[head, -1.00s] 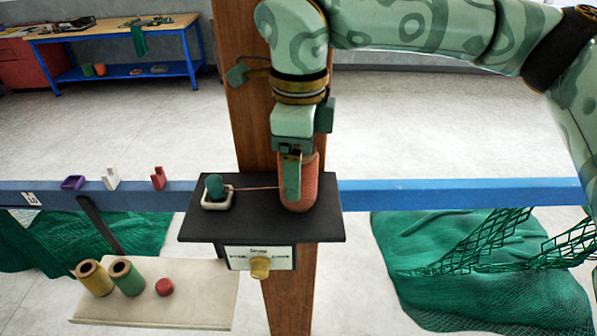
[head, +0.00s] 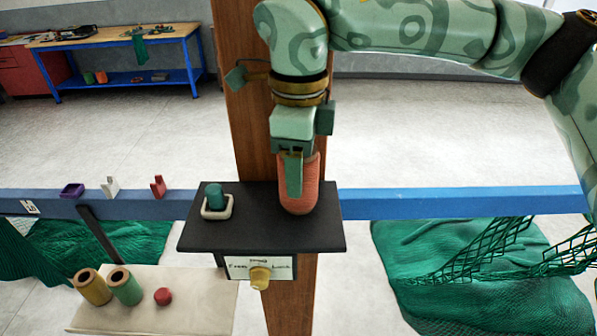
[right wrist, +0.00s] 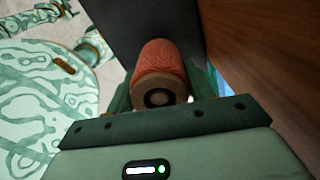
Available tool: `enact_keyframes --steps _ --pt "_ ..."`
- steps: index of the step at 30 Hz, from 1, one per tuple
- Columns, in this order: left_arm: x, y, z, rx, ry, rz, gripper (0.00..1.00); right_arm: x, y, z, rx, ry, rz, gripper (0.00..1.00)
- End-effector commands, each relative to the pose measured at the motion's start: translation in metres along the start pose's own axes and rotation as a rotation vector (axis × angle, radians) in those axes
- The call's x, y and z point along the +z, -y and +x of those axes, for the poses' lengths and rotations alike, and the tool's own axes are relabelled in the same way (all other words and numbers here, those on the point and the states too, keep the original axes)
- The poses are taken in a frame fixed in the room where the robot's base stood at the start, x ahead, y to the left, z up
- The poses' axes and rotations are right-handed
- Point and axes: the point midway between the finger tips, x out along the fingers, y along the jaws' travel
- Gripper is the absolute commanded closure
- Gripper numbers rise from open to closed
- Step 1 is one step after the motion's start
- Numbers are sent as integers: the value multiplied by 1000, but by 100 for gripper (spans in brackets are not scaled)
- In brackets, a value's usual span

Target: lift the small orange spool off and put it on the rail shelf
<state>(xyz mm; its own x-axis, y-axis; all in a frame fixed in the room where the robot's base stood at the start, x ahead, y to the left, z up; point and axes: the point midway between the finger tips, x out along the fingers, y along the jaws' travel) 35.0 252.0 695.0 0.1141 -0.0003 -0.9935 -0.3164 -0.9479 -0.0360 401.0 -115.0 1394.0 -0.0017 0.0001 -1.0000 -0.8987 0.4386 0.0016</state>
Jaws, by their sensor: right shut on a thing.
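The small orange spool (head: 300,190) stands upright at the right end of the black plate (head: 260,235) on the wooden post. My right gripper (head: 293,172) is shut on it from above. In the right wrist view the spool (right wrist: 160,72) sits between the fingers, its dark-holed end toward the camera. I cannot tell whether its bottom touches the plate. A cream shelf (head: 200,300) hangs by a dark bracket below the blue rail at lower left. It carries a yellow spool (head: 92,286), a green spool (head: 125,286) and a red round piece (head: 162,296). My left gripper is out of view.
A teal peg in a white holder (head: 216,208) is at the plate's left. A yellow knob (head: 260,277) sits on the label below. Purple, white and red clips sit on the blue rail (head: 430,203). Green nets (head: 480,275) hang below. The cream shelf's right part is clear.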

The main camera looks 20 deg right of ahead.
Motion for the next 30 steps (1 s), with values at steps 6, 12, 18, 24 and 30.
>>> enact_keyframes --steps 6,12,18,24,30 --pt "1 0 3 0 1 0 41 1 1 -43 -6 4 2 72" --pt "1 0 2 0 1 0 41 0 0 -86 -5 4 1 72" --pt "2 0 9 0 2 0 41 -3 -18 -102 -2 1 -5 72" --pt "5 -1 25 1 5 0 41 -11 -65 -100 -3 1 -5 72" --pt "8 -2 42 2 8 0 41 -22 -124 -100 -4 0 -7 72"
